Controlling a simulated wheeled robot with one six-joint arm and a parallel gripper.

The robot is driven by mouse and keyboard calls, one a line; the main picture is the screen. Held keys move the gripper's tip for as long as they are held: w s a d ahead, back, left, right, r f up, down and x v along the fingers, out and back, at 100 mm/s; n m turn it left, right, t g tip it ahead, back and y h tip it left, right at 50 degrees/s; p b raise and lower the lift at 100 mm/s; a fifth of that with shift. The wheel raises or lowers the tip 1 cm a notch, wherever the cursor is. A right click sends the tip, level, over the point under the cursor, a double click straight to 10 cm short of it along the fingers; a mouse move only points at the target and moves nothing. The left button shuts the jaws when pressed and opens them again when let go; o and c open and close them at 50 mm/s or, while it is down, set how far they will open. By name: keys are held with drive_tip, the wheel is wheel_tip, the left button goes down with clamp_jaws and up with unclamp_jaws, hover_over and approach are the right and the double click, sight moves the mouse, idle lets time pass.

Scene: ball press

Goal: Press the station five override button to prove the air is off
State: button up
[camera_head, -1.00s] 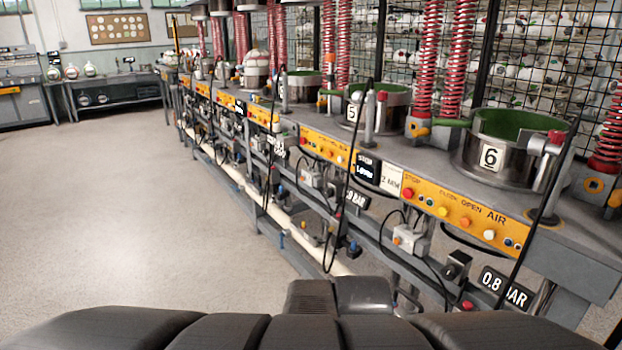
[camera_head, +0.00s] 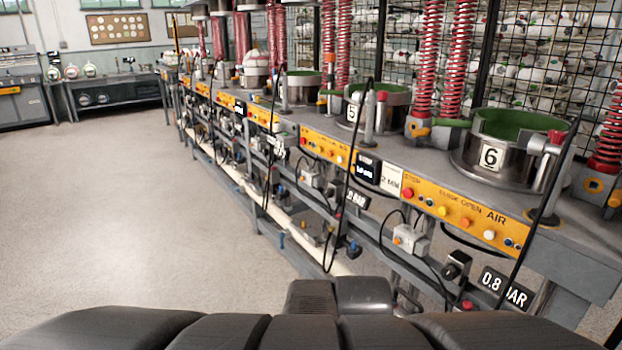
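Station five's metal pot (camera_head: 386,104) stands on the long bench, marked with a "5" plate (camera_head: 352,113). Below it a yellow control panel (camera_head: 325,147) carries several small red, orange and pale buttons. Their labels are too small to read, so I cannot tell which one is the override. A black "STOP" sign (camera_head: 368,168) and a white "2 MIN" sign (camera_head: 391,180) hang at the panel's right end. A grey box with a small orange-red button (camera_head: 311,178) sits on the lower frame below the panel. My gripper is not in view.
Station six's pot (camera_head: 505,142) and yellow panel (camera_head: 466,212) are at the right, with a "0.8 BAR" sign (camera_head: 503,288) below. Black hoses and poles hang before the bench. Open floor (camera_head: 130,210) lies left. A dark workbench (camera_head: 115,90) stands at the back.

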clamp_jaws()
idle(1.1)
